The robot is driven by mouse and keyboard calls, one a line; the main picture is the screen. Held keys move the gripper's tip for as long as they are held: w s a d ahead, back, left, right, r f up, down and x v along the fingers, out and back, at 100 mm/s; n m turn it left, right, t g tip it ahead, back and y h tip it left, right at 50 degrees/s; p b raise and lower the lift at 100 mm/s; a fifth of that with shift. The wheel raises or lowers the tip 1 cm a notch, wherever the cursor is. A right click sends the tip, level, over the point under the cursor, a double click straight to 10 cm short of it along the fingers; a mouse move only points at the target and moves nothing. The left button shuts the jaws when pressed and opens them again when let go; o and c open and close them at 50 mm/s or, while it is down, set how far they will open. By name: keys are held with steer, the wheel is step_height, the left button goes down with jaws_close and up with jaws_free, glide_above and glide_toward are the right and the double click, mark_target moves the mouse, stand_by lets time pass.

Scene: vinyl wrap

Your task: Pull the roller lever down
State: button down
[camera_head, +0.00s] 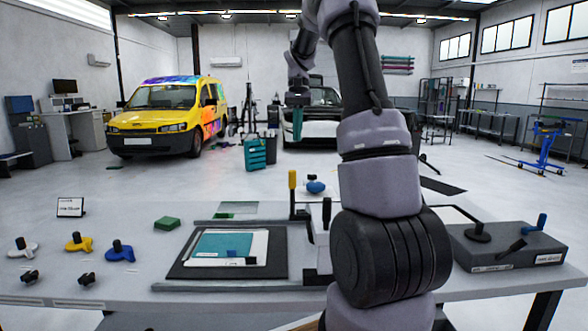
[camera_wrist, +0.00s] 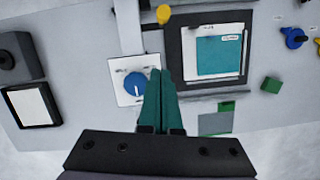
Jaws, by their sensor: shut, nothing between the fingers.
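The roller lever (camera_head: 292,181) stands upright at the back of the bench in the head view, with a yellow grip on a dark post. Its yellow top (camera_wrist: 163,14) shows at the upper edge of the wrist view. My gripper (camera_head: 297,138) hangs in the air above and behind the lever, its teal fingers pointing down. In the wrist view my gripper (camera_wrist: 160,72) has its fingers together, empty, and apart from the lever. The lever's lower end is partly hidden in the wrist view.
A blue knob (camera_head: 315,186) on a white plate (camera_wrist: 126,96) is beside the lever, close to my fingertips in the wrist view. A framed teal sheet (camera_head: 231,245) lies on the bench. A grey box with levers (camera_head: 510,247) stands right. My arm hides the bench's middle right.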

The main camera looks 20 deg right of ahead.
glide_toward(292, 194)
steer(key=shift+w+f, duration=0.65)
steer(key=shift+f, duration=0.8)
steer(key=shift+d, duration=0.35)
